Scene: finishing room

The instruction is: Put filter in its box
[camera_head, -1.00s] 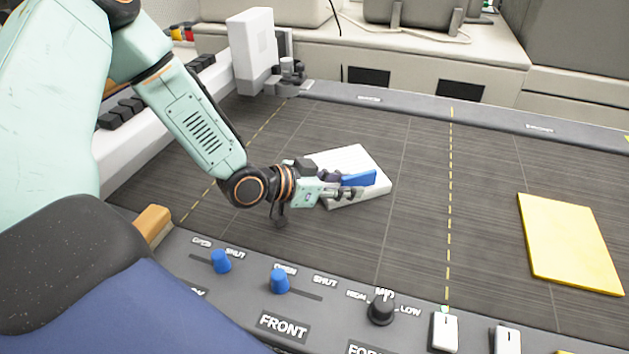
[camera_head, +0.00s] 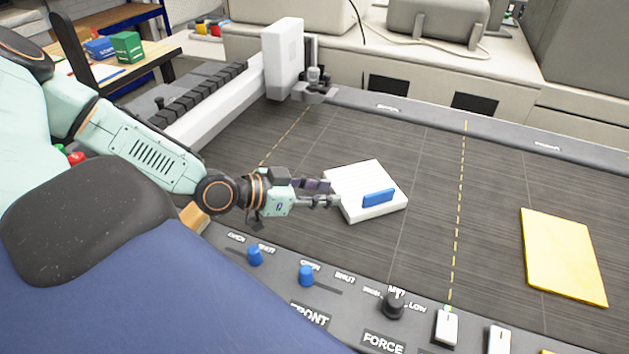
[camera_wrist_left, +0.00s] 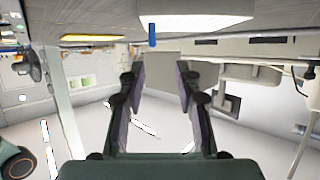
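A white slab (camera_head: 358,207) with a blue bar (camera_head: 378,197) on its top lies on the dark table. I cannot tell for sure whether it is the filter or its box. My left gripper (camera_head: 328,193) is just left of the slab, open and empty, its fingers pointing at it. In the left wrist view the fingers (camera_wrist_left: 160,82) stand apart with nothing between them, and the white slab (camera_wrist_left: 195,22) and blue bar (camera_wrist_left: 152,36) show beyond them, upside down. My right gripper is not in view.
A yellow sheet (camera_head: 563,257) lies at the right. A control panel with blue knobs (camera_head: 306,276) edges the front. A white machine head (camera_head: 283,60) stands at the back. A green box (camera_head: 126,47) and a blue box (camera_head: 99,47) stand on a side table.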

